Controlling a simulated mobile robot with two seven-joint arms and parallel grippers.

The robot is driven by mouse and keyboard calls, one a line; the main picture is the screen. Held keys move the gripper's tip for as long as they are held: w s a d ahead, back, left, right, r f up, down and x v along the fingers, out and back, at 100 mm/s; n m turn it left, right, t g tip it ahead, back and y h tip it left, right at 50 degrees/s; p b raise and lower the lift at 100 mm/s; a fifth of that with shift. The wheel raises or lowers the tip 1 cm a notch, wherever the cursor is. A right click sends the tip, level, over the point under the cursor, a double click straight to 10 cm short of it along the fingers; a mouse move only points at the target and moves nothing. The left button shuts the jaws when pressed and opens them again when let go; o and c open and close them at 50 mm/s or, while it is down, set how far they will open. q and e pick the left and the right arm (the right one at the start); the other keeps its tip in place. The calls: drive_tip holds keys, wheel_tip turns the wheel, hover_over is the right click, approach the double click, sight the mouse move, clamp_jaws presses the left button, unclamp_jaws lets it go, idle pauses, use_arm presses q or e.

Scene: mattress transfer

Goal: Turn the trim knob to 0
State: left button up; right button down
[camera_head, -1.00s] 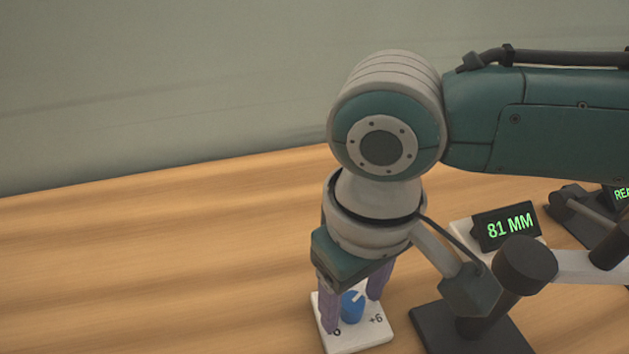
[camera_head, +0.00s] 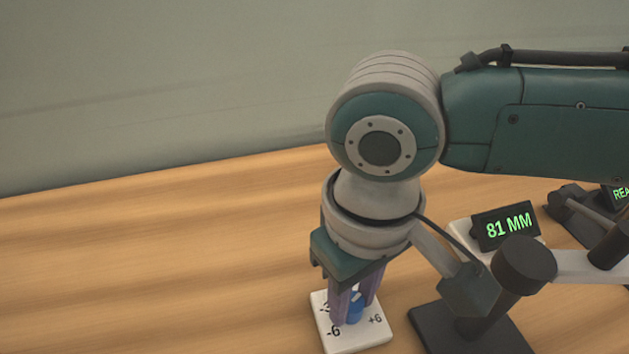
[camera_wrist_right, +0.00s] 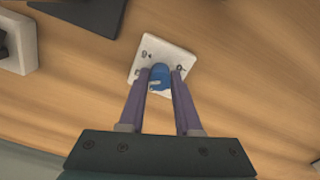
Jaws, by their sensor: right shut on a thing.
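The trim knob (camera_head: 355,304) is blue with a pale pointer mark on top. It stands on a white plate (camera_head: 362,337) printed with numbers; "-6" and "+6" can be read at its front. My right gripper (camera_head: 353,302) points down over the plate, its purple fingers shut on the knob from both sides. The right wrist view also shows the knob (camera_wrist_right: 159,78) between the two fingertips. The fingers hide part of the knob and of the scale, so I cannot tell exactly which number the pointer faces. My left gripper is not in view.
A dark device with a round black head (camera_head: 525,264) stands close to the right of my gripper. Another display (camera_head: 620,195) is cut off at the right edge. The wooden table (camera_head: 150,270) is clear on the left.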

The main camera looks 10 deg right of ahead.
drive_tip(key=shift+r+n+p, duration=0.2)
drive_tip(key=shift+n+p, duration=0.7)
drive_tip(key=n+p, duration=0.1)
drive_tip(key=n, duration=0.1)
drive_tip(key=shift+n, duration=0.3)
drive_tip(key=n+p, duration=0.1)
drive_tip(key=n, duration=0.2)
drive_tip(key=shift+f+n+p, duration=0.1)
drive_tip(key=shift+n+p, duration=0.2)
drive_tip(key=shift+p, duration=0.1)
drive_tip(key=shift+n+p, duration=0.4)
drive_tip(key=shift+n, duration=1.4)
drive_tip(key=c, duration=0.6)
unclamp_jaws()
